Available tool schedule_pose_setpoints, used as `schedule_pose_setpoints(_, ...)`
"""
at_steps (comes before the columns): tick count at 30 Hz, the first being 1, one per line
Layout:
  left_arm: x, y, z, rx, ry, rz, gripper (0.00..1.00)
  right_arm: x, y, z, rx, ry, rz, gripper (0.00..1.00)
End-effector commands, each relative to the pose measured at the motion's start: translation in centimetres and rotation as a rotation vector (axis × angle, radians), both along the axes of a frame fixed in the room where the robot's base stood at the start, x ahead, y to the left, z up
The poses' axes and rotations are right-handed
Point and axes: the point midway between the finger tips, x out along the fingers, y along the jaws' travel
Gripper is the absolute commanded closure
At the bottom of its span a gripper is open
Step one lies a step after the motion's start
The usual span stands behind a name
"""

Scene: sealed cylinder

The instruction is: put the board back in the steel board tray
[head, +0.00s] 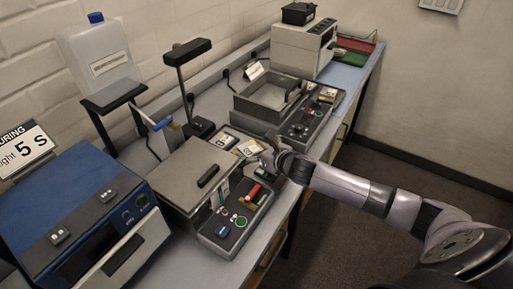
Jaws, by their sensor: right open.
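My right gripper (270,158) reaches in from the right and is open above the bench's front edge, beside the front grey lidded unit (200,172). Its fingers are small and partly blend with the things behind them. Small yellow-edged plates with pale labels (222,140) lie just behind that unit, one of them (249,147) close to the gripper. I cannot tell for sure which thing is the board or the steel board tray. My left gripper is not in view.
A blue machine (82,215) stands front left, with a white jug (100,60) behind it. A black lamp-like stand (188,75) rises mid-bench. A second, open grey unit (270,96) and a beige machine (302,48) stand farther back. The floor right of the bench is clear.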

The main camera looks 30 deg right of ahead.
Motion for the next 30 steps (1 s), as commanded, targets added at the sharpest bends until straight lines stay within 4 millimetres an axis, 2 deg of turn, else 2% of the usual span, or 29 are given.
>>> schedule_pose_setpoints(4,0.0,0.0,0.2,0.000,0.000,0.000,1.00,0.0,0.0,0.2,0.001,0.001,0.000,0.08)
schedule_pose_setpoints(8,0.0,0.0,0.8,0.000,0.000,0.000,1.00,-0.1,-0.1,1.6,0.001,0.000,-0.001,0.08)
schedule_pose_setpoints(11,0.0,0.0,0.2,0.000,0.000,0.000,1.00,-1.8,-0.4,1.6,-0.004,0.002,0.001,0.08)
schedule_pose_setpoints(21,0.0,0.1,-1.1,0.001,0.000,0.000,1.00,-8.5,-1.1,4.4,-0.005,0.003,0.004,0.08)
schedule_pose_setpoints(30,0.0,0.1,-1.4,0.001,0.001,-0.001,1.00,-10.8,-1.5,5.6,0.000,0.001,0.000,0.08)
